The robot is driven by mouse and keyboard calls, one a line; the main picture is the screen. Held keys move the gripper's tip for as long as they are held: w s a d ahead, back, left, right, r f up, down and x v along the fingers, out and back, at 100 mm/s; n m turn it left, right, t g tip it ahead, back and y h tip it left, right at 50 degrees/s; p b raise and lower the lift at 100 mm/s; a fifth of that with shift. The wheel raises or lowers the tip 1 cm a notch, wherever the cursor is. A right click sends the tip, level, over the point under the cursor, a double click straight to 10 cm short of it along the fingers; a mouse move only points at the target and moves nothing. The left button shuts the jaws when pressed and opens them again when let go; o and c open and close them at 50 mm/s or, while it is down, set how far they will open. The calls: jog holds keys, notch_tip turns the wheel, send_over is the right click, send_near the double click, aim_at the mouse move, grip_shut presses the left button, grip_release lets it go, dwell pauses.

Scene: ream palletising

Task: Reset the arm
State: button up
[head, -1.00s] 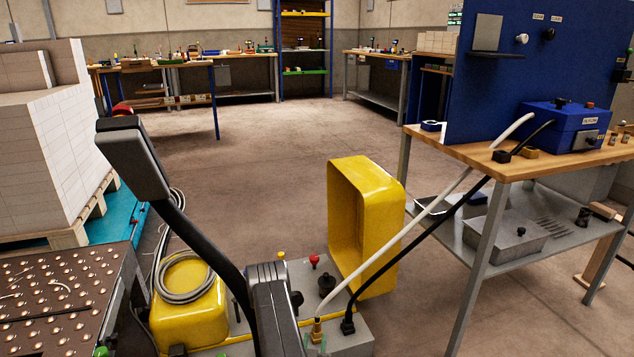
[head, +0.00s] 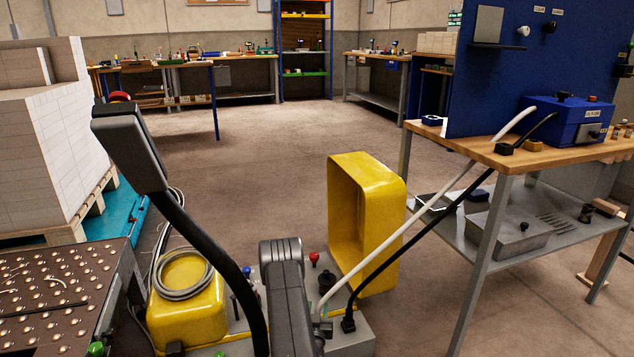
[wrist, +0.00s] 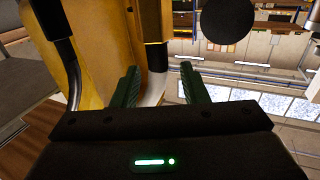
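My gripper (wrist: 156,86) shows in the wrist view with its two green fingers apart. No held object shows between the fingertips. A curved pale and black tube and a yellow surface (wrist: 108,50) lie behind the fingers. In the head view my arm's dark links (head: 133,150) rise at the left and bottom centre. My gripper cannot be made out in the head view.
A tall stack of white reams (head: 48,150) stands on a wooden pallet (head: 97,203) at the left. A roller-ball table (head: 50,300) is at lower left. A workbench (head: 485,150) with a blue panel stands at right. Open floor (head: 270,140) lies ahead.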

notch_tip(320, 180, up, 6)
jog(key=shift+p, duration=1.05)
jog(key=shift+r+p, duration=1)
